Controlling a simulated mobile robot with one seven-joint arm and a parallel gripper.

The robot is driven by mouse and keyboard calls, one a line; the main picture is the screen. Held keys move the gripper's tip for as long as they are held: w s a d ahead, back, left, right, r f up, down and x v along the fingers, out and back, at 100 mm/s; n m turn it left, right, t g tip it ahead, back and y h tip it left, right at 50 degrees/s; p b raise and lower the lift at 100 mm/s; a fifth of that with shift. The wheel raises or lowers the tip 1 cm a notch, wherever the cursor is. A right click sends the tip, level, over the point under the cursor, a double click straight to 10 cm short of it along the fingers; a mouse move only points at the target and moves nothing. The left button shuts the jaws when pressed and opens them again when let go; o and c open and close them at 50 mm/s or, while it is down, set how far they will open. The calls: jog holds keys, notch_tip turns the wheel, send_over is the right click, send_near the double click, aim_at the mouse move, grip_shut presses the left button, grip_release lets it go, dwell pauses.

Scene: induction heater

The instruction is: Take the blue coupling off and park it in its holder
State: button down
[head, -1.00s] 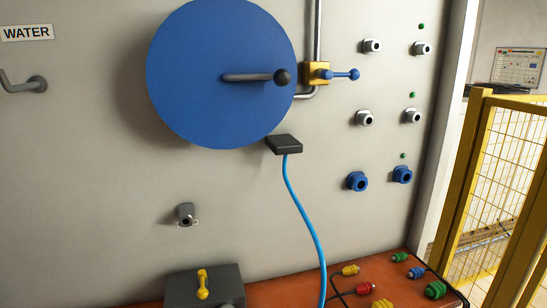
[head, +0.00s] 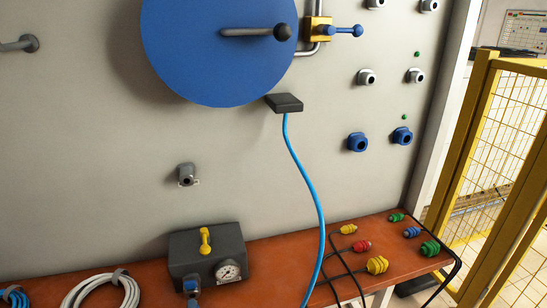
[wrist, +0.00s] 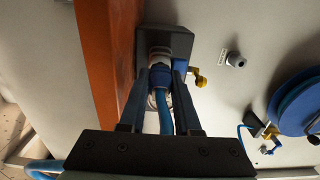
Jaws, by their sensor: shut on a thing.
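The blue coupling (wrist: 158,74) sits against a light metal fitting on the dark box in the wrist view, with a blue hose (wrist: 164,112) running from it. My gripper (wrist: 164,82) has one finger on each side of the coupling and is shut on it. In the head view the coupling (head: 191,288) shows at the front of the dark box (head: 183,250), at the bottom of the picture; my gripper is out of that view. A grey wall fitting (head: 187,174) is above the box, empty. I cannot tell for sure whether it is the holder.
The box has a yellow handle (head: 205,240) and a gauge (head: 228,271). A blue reel (head: 205,55) is on the wall; its blue hose (head: 314,190) hangs down past the orange bench (head: 270,262). Coiled hoses lie left and coloured connectors right. A yellow fence (head: 505,150) stands right.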

jog(key=shift+v, duration=2.2)
jog(key=shift+r, duration=0.1)
